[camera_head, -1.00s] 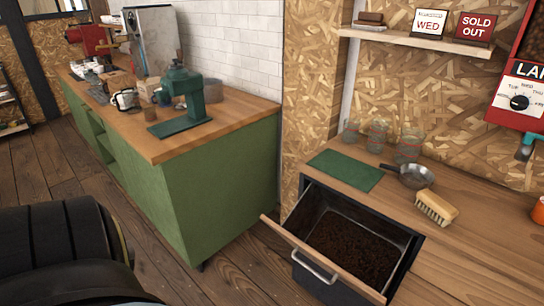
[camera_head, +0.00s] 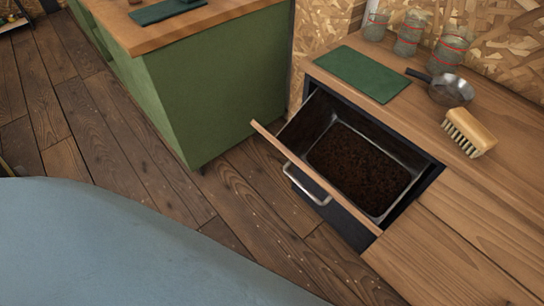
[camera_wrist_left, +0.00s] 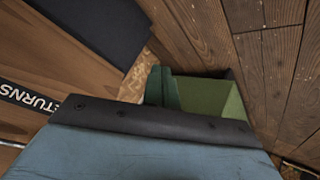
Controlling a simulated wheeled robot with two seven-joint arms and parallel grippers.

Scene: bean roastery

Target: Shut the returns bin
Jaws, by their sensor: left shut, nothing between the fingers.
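The returns bin stands open below the right-hand counter in the head view. A metal-rimmed liner holds dark brown grounds (camera_head: 355,165). My right gripper is out of view.
The wooden counter (camera_head: 470,215) carries a green mat (camera_head: 362,73), a small pan (camera_head: 450,90), a brush (camera_head: 470,132) and several glasses. A green cabinet (camera_head: 215,85) stands left of the bin. My blue-grey body part covers the lower left.

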